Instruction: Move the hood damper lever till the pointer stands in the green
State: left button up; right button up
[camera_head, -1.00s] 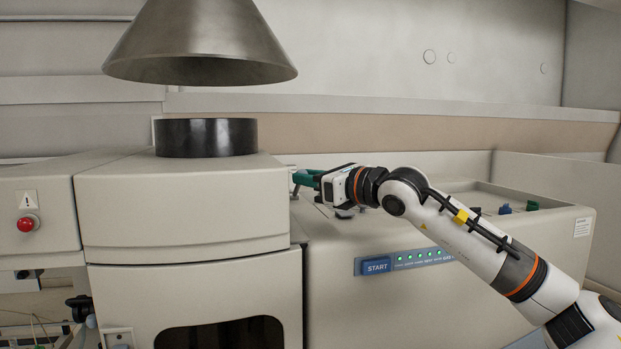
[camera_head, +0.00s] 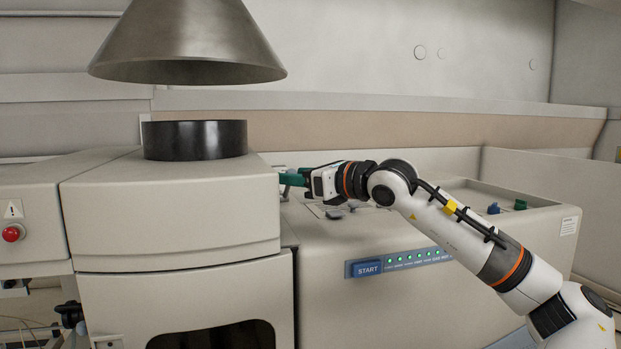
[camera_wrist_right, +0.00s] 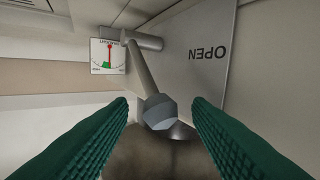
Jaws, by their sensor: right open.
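My right gripper (camera_head: 291,178) is in the head view beside the right side of the tall cabinet, its green fingers pointing left. In the right wrist view its two fingers (camera_wrist_right: 160,112) are open. The damper lever (camera_wrist_right: 142,75), a grey rod with a faceted knob (camera_wrist_right: 159,112), reaches between the fingers, with a gap on both sides. The lever joins a horizontal shaft at its far end. The head view hides the lever and gauge.
A panel marked OPEN (camera_wrist_right: 208,54) is right of the lever, its lettering upside down. In the head view, a conical metal hood (camera_head: 188,45) hangs above a black collar (camera_head: 195,140) on the cabinet. A blue START button (camera_head: 367,269) is on the instrument's front below my arm.

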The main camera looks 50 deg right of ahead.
jog(key=s+d+b, duration=0.1)
jog(key=s+b, duration=1)
jog(key=s, duration=0.1)
jog(key=shift+r, duration=0.4)
jog(key=shift+w, duration=0.1)
